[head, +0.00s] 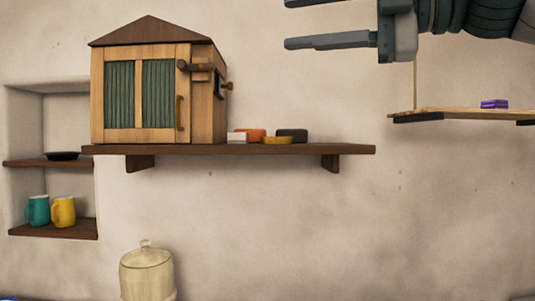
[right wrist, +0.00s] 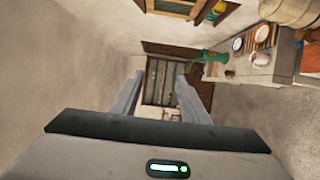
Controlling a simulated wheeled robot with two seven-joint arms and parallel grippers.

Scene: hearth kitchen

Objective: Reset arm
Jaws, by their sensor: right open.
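My right gripper (head: 328,22) comes in from the top right of the head view, its two grey fingers pointing left. The fingers are apart with nothing between them. It is in free air in front of the wall, above and to the right of the wooden shelf (head: 230,149). In the right wrist view the open fingers (right wrist: 155,95) show with only the far room between them. My left gripper is not in view.
A wooden cabinet (head: 125,95) and several small items stand on the shelf. A hanging shelf (head: 450,112) with a purple item (head: 494,104) is below my right arm. A niche (head: 22,120) holds teal (head: 38,211) and yellow mugs (head: 64,211). A lidded jar (head: 147,272) stands below.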

